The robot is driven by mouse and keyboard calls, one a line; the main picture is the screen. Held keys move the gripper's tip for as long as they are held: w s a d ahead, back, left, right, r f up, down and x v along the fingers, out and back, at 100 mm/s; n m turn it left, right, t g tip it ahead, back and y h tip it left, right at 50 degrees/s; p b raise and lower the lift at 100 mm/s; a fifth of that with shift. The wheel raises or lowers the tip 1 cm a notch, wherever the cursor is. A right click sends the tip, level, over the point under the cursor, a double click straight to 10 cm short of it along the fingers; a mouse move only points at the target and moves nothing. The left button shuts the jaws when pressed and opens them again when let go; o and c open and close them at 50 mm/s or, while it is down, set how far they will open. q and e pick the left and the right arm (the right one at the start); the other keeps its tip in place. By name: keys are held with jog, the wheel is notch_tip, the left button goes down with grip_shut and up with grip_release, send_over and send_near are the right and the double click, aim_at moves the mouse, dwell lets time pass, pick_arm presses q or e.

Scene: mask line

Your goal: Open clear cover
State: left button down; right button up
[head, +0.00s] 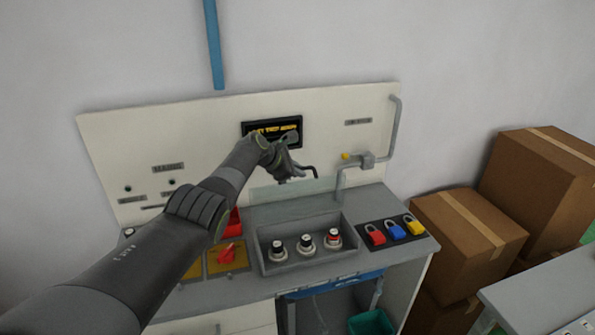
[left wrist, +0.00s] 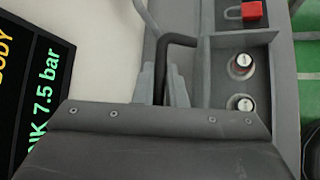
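The clear cover (head: 325,186) shows in the head view as a pale see-through pane standing up at the back edge of a grey recessed box (head: 262,250). Three round knobs sit uncovered in the box, one of them a red-and-white knob (head: 333,237). A black bent handle (head: 312,170) sticks out to the right of my left gripper (head: 290,173), just above the pane. In the left wrist view the handle (left wrist: 178,39) runs between the two grey fingers (left wrist: 162,84), which sit close on both sides of it. How the handle joins the cover is hidden. My right gripper is out of view.
A black display (head: 272,130) is on the panel behind my gripper. A grey pipe (head: 393,130) runs down the panel's right side. Red, blue and yellow padlocks (head: 395,230) lie right of the box. Cardboard boxes (head: 455,228) stand at the right.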

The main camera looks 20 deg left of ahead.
pick_arm(q)
jog(key=shift+w+a+f, duration=0.15)
jog(key=shift+w+a, duration=0.05)
jog(key=shift+w, duration=0.1)
jog(key=c, duration=1.5)
grip_release()
jog(key=shift+d, duration=0.1)
